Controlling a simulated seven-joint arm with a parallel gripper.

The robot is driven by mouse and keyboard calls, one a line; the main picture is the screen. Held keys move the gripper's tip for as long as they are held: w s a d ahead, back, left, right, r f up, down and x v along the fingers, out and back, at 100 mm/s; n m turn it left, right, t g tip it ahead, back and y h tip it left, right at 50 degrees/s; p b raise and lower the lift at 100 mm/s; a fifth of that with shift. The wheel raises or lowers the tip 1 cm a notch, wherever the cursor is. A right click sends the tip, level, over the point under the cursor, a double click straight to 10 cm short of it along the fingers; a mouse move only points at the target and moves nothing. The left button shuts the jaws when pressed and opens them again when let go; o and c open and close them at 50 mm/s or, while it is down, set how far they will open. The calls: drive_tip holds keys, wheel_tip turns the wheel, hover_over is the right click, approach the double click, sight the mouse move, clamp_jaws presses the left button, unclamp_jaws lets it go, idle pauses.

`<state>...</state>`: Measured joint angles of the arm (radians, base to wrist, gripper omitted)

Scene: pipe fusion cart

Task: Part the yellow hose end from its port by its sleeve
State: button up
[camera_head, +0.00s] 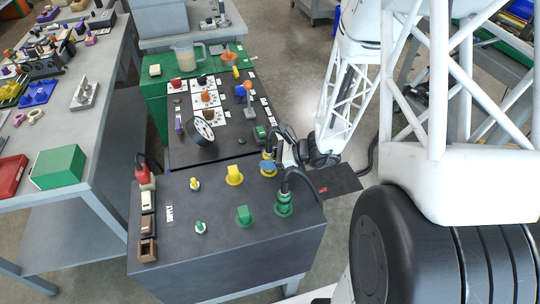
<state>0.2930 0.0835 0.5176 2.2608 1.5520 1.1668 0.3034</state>
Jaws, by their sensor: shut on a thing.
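The yellow hose end (268,155) is near the far right corner of the dark cart top (160,215), small and partly hidden by my gripper. My gripper (278,154) reaches in from the right and is shut on the yellow hose end, apparently around its sleeve. The port under it is hidden, so I cannot tell whether the end is still seated.
A green hose end (284,201) with an arching black hose stands close in front. A blue part (268,171) sits between them. A yellow fitting (234,175) and a green fitting (244,215) stand to the left. A black gauge-like disc (201,131) is farther back.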

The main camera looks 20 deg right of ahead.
sight(268, 145)
clamp_jaws()
drive_tip(key=shift+r, duration=0.8)
drive_tip(key=shift+r, duration=0.7)
drive_tip(key=shift+r, duration=0.35)
drive_tip(key=shift+r, duration=0.7)
drive_tip(key=shift+r, duration=0.6)
drive_tip(key=shift+r, duration=4.4)
